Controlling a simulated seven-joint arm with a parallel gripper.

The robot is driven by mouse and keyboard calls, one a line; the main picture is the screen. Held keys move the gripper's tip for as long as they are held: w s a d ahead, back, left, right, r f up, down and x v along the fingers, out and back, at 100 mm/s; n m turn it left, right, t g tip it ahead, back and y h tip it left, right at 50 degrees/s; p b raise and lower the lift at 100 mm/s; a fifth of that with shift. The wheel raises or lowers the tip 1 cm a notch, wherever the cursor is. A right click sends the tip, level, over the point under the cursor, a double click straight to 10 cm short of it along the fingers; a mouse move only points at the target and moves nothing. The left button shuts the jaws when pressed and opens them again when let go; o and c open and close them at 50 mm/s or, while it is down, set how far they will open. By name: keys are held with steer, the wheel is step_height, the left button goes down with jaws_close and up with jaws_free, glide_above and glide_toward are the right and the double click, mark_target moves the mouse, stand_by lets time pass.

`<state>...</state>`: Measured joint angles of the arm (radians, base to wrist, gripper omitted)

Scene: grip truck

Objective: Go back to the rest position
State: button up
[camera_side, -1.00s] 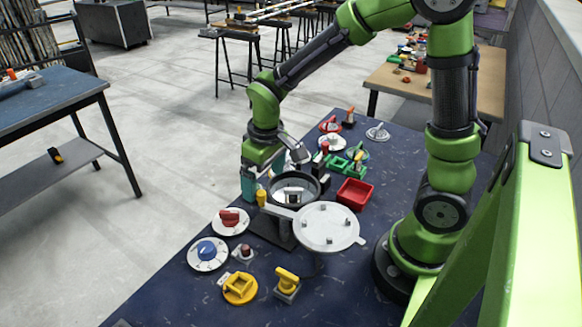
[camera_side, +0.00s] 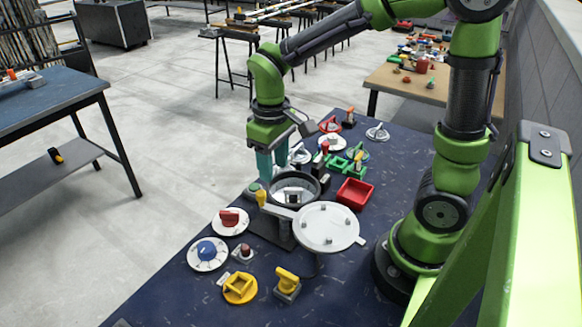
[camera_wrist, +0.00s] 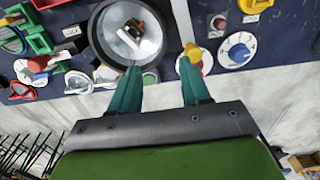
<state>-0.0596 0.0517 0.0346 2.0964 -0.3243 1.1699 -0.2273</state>
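My gripper (camera_side: 272,177) hangs fingers-down above the left rim of a black round bowl (camera_side: 318,190) on the dark blue table. Its two teal fingers are apart with nothing between them, as the wrist view (camera_wrist: 160,68) also shows. The bowl holds a small pale object (camera_side: 291,195) with some red on it, clearer in the wrist view (camera_wrist: 131,34). A round white lid (camera_side: 326,238) with small grey knobs stands open beside the bowl.
A yellow peg (camera_side: 261,198) and a green button (camera_side: 254,187) sit close by the bowl. White dials with a red knob (camera_side: 230,218) and blue knob (camera_side: 206,251) lie in front. A red tray (camera_side: 355,194) and green parts (camera_side: 345,164) lie to the right. Space above is clear.

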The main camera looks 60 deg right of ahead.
step_height(320, 180, up, 2)
steer(key=shift+w, duration=0.1)
stand_by(0.4)
steer(key=s+r+m+t+y, duration=0.2)
steer(key=s+r+m+t, duration=0.2)
steer(key=s+r+t, duration=0.3)
steer(key=shift+s+a+r, duration=0.2)
steer(key=shift+s+r, duration=0.15)
steer(key=shift+s, duration=0.3)
